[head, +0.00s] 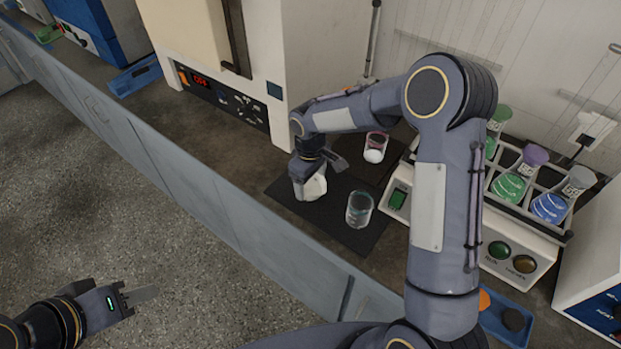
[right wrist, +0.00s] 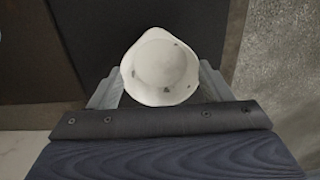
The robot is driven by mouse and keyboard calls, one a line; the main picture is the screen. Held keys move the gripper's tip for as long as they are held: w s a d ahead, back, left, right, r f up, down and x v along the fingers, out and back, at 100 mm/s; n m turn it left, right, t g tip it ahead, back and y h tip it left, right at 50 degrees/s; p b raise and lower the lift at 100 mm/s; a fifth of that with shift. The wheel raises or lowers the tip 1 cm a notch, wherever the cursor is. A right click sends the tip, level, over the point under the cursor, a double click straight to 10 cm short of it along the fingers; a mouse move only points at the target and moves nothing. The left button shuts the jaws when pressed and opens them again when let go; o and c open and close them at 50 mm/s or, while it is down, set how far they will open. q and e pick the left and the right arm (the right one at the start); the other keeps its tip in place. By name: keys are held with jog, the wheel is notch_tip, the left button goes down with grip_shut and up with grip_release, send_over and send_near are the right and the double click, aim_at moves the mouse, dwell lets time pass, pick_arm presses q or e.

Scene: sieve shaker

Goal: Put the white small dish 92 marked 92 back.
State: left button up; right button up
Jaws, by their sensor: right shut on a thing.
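The white small dish (head: 316,187) is in my right gripper (head: 309,190), over the left part of a dark mat (head: 284,187) on the bench. In the right wrist view the dish (right wrist: 160,68) sits between the two fingers, with its open side and a few dark specks facing the camera. No number 92 can be read on it. Whether the dish touches the mat I cannot tell. My left gripper (head: 140,298) is over the floor at the lower left, apart from everything; its finger gap cannot be made out.
A glass beaker (head: 359,210) stands on the mat, just right of the dish. Another beaker with white content (head: 375,148) stands behind it. A shaker (head: 505,225) holding several coloured flasks is to the right. A large cream device (head: 225,90) stands at the back left.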

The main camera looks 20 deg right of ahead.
aim_at(310, 191)
jog(key=shift+f, duration=0.1)
jog(key=o, duration=1)
jog(key=shift+c, duration=0.2)
notch_tip(310, 191, up, 12)
jog(key=s+d+r+m+t+y, duration=0.1)
jog(key=s+d+r+m, duration=0.1)
jog(key=s+d+r, duration=0.35)
jog(key=s+m+t+y, duration=0.2)
jog(key=s+m+t, duration=0.2)
jog(key=s, duration=1.8)
jog(key=shift+s+f+m+t+y, duration=0.2)
jog(key=shift+f+m+t+y, duration=0.15)
jog(key=shift+m, duration=1.35)
